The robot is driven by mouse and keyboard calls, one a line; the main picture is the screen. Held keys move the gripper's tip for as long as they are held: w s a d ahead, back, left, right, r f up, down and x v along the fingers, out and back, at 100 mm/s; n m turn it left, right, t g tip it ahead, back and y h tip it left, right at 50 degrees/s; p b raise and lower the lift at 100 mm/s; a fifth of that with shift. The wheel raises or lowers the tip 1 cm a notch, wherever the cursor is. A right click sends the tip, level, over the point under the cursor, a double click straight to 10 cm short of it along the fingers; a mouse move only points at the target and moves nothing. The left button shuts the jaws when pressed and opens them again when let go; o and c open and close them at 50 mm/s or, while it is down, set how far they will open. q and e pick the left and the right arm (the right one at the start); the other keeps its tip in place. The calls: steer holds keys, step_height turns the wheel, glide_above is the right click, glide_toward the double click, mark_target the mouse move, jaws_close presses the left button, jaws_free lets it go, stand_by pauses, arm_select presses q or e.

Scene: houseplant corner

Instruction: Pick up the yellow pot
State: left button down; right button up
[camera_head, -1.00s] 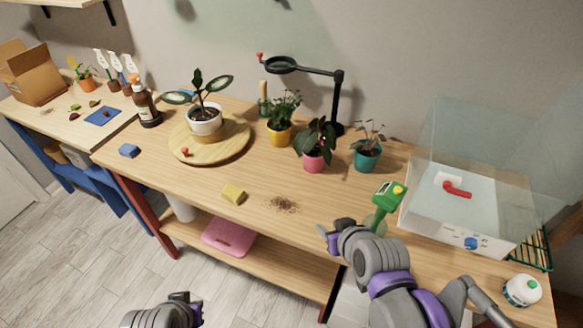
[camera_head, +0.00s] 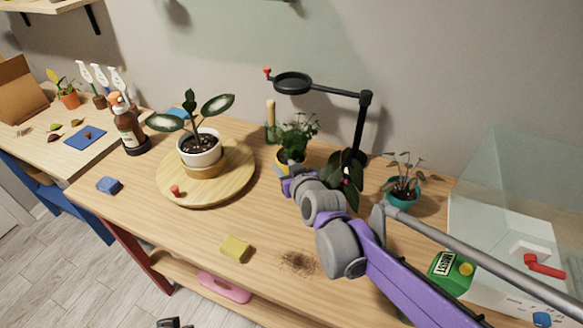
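The yellow pot (camera_head: 281,163) holds a leafy green plant (camera_head: 298,133) and stands on the table in front of the wall. My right gripper (camera_head: 287,178) is at the near side of the pot and covers its lower part. I cannot tell whether the fingers touch the pot, or whether they are open or shut. Only a small dark bit of my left gripper (camera_head: 174,323) shows at the bottom edge, so its state is unclear.
A dark-leaved plant (camera_head: 347,178) is close to the right, partly behind my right arm. Left is a round wooden board (camera_head: 235,180) with a white pot (camera_head: 200,150). A yellow sponge (camera_head: 235,248) and spilled soil (camera_head: 298,262) lie in front.

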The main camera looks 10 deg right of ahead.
mark_target(278, 161)
steer(key=x, duration=0.4)
steer(key=shift+w+f, duration=0.15)
steer(key=shift+w, duration=0.15)
steer(key=shift+c, duration=0.2)
jaws_close()
steer(key=shift+s, duration=0.1)
stand_by(0.8)
